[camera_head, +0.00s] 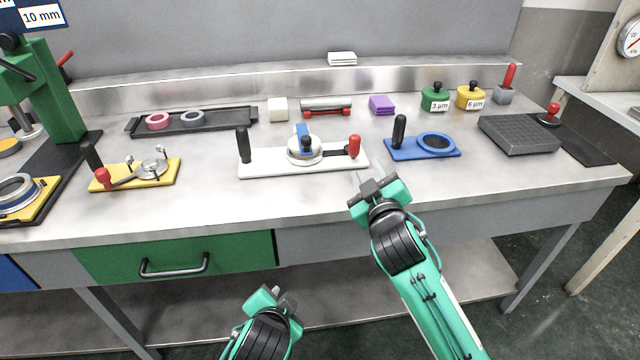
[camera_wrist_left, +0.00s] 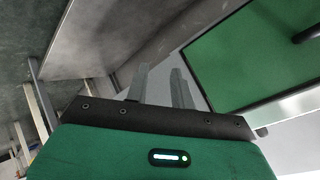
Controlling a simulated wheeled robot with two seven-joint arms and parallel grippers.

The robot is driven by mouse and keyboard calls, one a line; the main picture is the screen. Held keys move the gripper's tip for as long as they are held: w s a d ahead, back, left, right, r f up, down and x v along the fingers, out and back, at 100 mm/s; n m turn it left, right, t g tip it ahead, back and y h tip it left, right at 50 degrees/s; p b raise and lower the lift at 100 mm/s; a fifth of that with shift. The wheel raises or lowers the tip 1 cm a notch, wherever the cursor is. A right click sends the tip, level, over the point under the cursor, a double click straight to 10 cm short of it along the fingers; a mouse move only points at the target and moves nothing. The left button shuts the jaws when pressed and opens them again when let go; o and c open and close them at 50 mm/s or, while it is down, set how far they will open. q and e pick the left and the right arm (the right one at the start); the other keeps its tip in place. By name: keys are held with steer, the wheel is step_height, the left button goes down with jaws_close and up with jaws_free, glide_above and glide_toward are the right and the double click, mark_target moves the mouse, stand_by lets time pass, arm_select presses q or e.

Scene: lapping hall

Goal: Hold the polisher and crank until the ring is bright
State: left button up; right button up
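A white base plate (camera_head: 262,168) stands mid-bench with an upright black handle (camera_head: 243,145) at its left end. A round pale disc (camera_head: 303,157) with a blue lever on top sits at its middle, and a crank with a red knob (camera_head: 354,146) is at its right. It looks like the polisher; I cannot make out a ring in it. My right gripper (camera_head: 368,175) is open and empty, just in front of the plate's right end. My left gripper (camera_head: 280,294) is low, in front of the bench; in the left wrist view its fingers (camera_wrist_left: 160,80) are apart and empty.
A yellow crank fixture (camera_head: 165,178) stands left, a blue plate (camera_head: 425,155) with a black handle right. Behind are a black tray (camera_head: 220,123) with rings, a purple block (camera_head: 382,104) and green (camera_head: 434,98) and yellow (camera_head: 470,97) jars. A green drawer (camera_head: 175,256) is below.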

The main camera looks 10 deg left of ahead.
arm_select(q)
steer(key=w+d+r+m+t+y, duration=0.2)
steer(key=w+d+r+m+t, duration=0.25)
steer(key=w+r, duration=0.45)
steer(key=m+t+y, duration=0.2)
steer(key=t+y, duration=0.1)
glide_toward(305, 144)
steer(key=shift+g, duration=0.35)
steer(key=x, duration=0.9)
steer(key=shift+w+r, duration=0.25)
steer(key=shift+w, duration=0.05)
jaws_close()
